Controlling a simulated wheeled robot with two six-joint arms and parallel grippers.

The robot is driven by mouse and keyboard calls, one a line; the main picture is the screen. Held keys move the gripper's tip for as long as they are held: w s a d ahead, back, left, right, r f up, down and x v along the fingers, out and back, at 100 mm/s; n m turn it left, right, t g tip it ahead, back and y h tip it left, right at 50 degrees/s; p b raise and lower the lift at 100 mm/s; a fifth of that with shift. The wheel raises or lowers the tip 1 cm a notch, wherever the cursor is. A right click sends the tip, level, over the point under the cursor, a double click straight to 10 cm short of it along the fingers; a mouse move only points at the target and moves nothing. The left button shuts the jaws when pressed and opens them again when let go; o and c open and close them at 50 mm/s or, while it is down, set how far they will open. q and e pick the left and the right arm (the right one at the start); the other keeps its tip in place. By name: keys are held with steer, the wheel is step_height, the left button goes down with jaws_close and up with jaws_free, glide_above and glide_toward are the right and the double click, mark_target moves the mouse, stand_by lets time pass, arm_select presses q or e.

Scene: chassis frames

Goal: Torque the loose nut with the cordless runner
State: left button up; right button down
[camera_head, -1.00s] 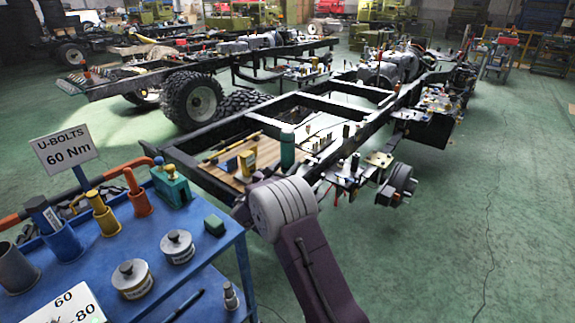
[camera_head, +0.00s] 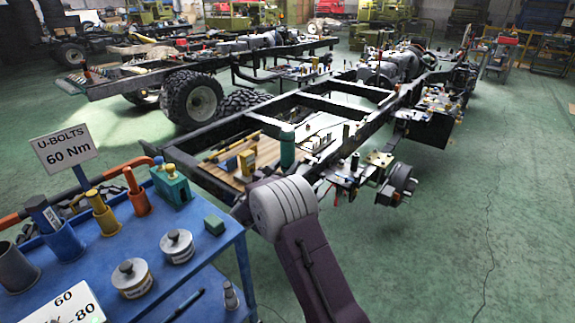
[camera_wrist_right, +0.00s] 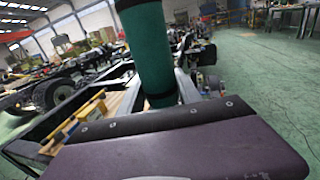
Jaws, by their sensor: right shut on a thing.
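In the head view my right arm reaches up from the bottom over the near end of the chassis frame (camera_head: 200,165). My right gripper (camera_wrist_right: 160,108) is shut on an upright green cylinder with black bands (camera_wrist_right: 147,45), which looks like the cordless runner. The cylinder also shows in the head view (camera_head: 287,147), beyond my pale wrist joint. The fingertips and the tool's lower end are hidden. Several small upright bolts stand on the chassis by the axle bracket (camera_head: 345,172). I cannot tell which nut is loose. My left gripper is not in view.
A blue cart (camera_head: 205,262) at lower left carries cups, round weights and a green block. A sign (camera_head: 65,148) reads U-BOLTS 60 Nm. A wooden board (camera_head: 228,172) with yellow tools lies on the frame. Green floor (camera_head: 440,260) is clear at right.

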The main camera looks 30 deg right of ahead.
mark_target(285, 155)
steer(key=shift+f+b, duration=1.7)
steer(key=shift+b, duration=0.2)
stand_by(2.2)
steer(key=shift+s+f+b, duration=0.1)
steer(key=shift+f+b, duration=0.3)
stand_by(0.9)
steer(key=shift+r, duration=0.2)
steer(key=shift+r+p, duration=0.45)
steer(key=shift+r, duration=0.15)
steer(key=shift+r+p, duration=0.5)
steer(key=shift+r, duration=0.5)
step_height(285, 155, up, 5)
steer(key=p, duration=0.3)
steer(key=shift+r+p, duration=0.1)
steer(key=shift+p, duration=0.2)
